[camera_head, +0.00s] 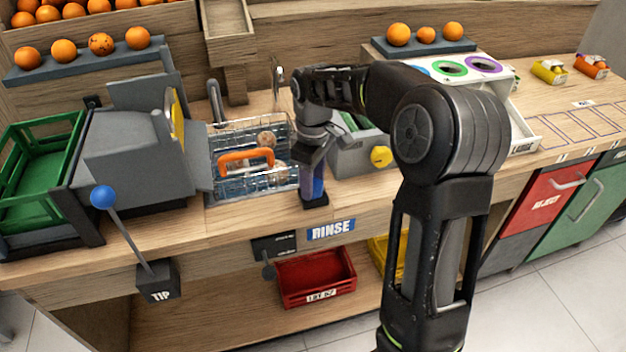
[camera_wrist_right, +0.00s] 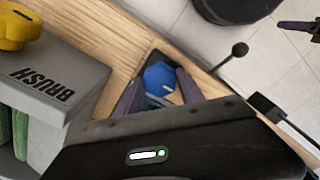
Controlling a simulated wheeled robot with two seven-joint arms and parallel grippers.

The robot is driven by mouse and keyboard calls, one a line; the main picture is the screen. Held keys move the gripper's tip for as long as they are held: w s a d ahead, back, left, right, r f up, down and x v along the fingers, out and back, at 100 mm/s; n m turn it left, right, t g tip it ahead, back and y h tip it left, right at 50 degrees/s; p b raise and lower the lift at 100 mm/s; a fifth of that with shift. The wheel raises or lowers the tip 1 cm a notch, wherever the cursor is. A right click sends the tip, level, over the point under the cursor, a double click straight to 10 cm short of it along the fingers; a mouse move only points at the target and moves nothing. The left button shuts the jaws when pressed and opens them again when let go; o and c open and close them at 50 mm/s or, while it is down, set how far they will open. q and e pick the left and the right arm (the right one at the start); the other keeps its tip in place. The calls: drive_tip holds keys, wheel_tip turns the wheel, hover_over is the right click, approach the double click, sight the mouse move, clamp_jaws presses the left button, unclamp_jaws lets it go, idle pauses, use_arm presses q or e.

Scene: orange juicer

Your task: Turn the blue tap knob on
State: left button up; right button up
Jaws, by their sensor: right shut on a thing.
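The blue tap knob (camera_wrist_right: 159,76) sits on a dark base (camera_head: 313,203) at the counter's front edge, by the blue RINSE label (camera_head: 331,230). My right gripper (camera_head: 312,182) reaches down onto it, and its fingers (camera_wrist_right: 158,95) lie on either side of the knob, shut on it. In the head view the gripper hides much of the knob. A metal tap spout (camera_head: 278,78) rises behind the sink.
The sink holds a wire basket with an orange handle (camera_head: 246,158). The grey BRUSH box (camera_wrist_right: 60,85) with a yellow knob (camera_head: 381,156) stands right of the gripper. A blue-balled TIP lever (camera_head: 104,197) stands at the left front. A red crate (camera_head: 316,277) sits below.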

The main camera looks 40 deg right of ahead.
drive_tip(key=shift+n, duration=0.4)
drive_tip(key=n, duration=0.3)
drive_tip(key=shift+n+p, duration=0.3)
drive_tip(key=shift+p, duration=0.1)
drive_tip(key=n, duration=0.4)
drive_tip(key=shift+n+p, duration=0.3)
drive_tip(key=shift+p, duration=0.1)
drive_tip(key=n+p, duration=0.1)
drive_tip(key=n, duration=0.3)
drive_tip(key=n+p, duration=0.1)
drive_tip(key=n, duration=0.3)
drive_tip(key=shift+n, duration=0.3)
drive_tip(key=o, duration=1.4)
drive_tip(key=shift+r, duration=0.1)
